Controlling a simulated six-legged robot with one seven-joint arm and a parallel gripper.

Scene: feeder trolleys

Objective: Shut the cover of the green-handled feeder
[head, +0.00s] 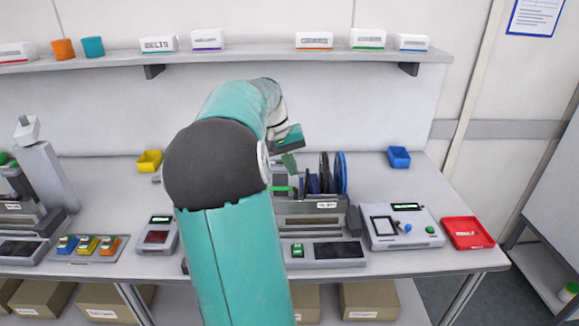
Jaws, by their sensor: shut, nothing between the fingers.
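The feeder trolley (312,206) stands on the bench with several upright reels (325,176) in it, dark ones and a blue one at the right. A bright green handle (282,188) shows at the trolley's left end, partly hidden behind my arm. My gripper (290,163) is just above it, pointing down, shut and empty. A small dull green piece shows at the gripper's tip; I cannot tell whether it is finger or cover. The cover's position is not clear, and I cannot tell whether the gripper touches it.
A grey console (402,227) and a red tray (467,233) stand to the right. A blue bin (399,157) and yellow bin (149,161) sit at the back. A shelf (225,57) runs above. At left are another machine (45,180) and a small device (158,235).

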